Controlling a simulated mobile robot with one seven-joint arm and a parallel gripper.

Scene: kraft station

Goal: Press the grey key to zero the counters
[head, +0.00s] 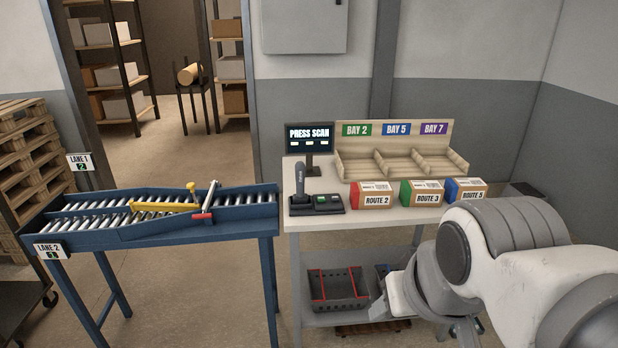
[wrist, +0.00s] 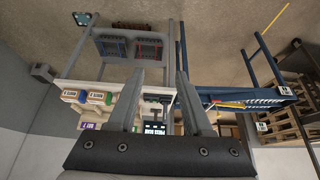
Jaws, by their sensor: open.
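A small black key pad (head: 328,203) lies on the grey bench beside the upright scanner (head: 300,186). Its keys are tiny; I see green on them but cannot clearly make out which key is grey. Behind it, the counter display (head: 309,135) reads PRESS SCAN; the display also shows upside down in the wrist view (wrist: 154,131). My gripper (wrist: 160,73) is open and empty in the wrist view, with the bench below and away from its fingers. In the head view my arm is at the right; its fingers are not clearly visible there.
Boxes marked ROUTE 2 (head: 372,195), ROUTE 3 (head: 421,193) and ROUTE 5 (head: 466,190) stand along the bench, before a wooden bay rack (head: 459,159). A blue roller conveyor (head: 200,234) stands left. A dark crate (head: 338,291) sits on the lower shelf.

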